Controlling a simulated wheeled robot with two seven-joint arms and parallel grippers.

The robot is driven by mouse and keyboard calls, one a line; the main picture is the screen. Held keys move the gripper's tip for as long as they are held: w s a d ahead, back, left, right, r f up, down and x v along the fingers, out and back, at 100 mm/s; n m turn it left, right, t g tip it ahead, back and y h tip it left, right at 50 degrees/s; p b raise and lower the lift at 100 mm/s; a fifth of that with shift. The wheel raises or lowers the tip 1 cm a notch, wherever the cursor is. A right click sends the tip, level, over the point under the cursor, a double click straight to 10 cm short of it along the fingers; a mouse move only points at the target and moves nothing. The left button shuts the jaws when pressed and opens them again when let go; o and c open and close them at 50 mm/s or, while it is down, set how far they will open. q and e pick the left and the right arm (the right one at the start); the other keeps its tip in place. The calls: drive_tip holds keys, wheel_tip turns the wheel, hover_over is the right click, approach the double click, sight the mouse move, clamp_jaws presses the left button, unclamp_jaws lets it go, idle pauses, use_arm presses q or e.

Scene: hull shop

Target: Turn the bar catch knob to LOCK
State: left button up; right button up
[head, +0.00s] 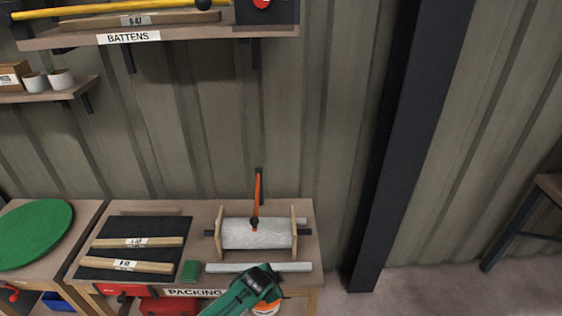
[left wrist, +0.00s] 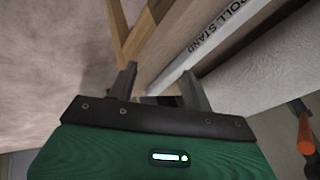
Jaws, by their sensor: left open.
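A pale roll (head: 255,234) lies on a dark bar (head: 209,233) between two wooden end stands on the packing table (head: 200,215). An orange handle (head: 258,188) with a dark tip rises behind it, and a small red spot shows at its lower end. I cannot pick out the bar catch knob or a LOCK mark for certain. My left gripper (head: 270,270) is in front of the roll stand, over a long grey strip (head: 225,267). My right gripper is out of view.
A green disc (head: 35,232) lies on the left bench. A dark post (head: 405,140) stands right of the table. An orange object (left wrist: 304,135) shows at the wrist view's right edge.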

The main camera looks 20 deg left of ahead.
use_arm(q)
drive_tip(key=w+d+r+m+t+p, duration=0.1)
drive_tip(key=w+d+r+m, duration=0.2)
drive_tip(key=r, duration=0.7)
drive_tip(key=w+d+r+m+t, duration=0.15)
drive_tip(key=w+r, duration=0.35)
drive_tip(key=r, duration=0.6)
drive_tip(key=w+d+r+m+t+p, duration=0.1)
drive_tip(key=w+r+m, duration=0.3)
drive_tip(key=r, duration=0.6)
wheel_tip(320, 180, up, 15)
drive_tip(key=d+m+t, duration=0.2)
drive_tip(key=m, duration=0.1)
wheel_tip(320, 180, up, 12)
drive_tip(key=s+m+p, duration=0.2)
drive_tip(key=s+m, duration=0.1)
drive_tip(key=m, duration=0.1)
drive_tip(key=m+t+y+p, duration=0.2)
drive_tip(key=m+t+y, duration=0.3)
drive_tip(key=m, duration=0.4)
approach(261, 0)
drive_tip(key=shift+m, duration=0.25)
drive_tip(key=p+x, duration=0.7)
drive_tip(key=shift+w+a, duration=0.1)
drive_tip(key=shift+w, duration=0.3)
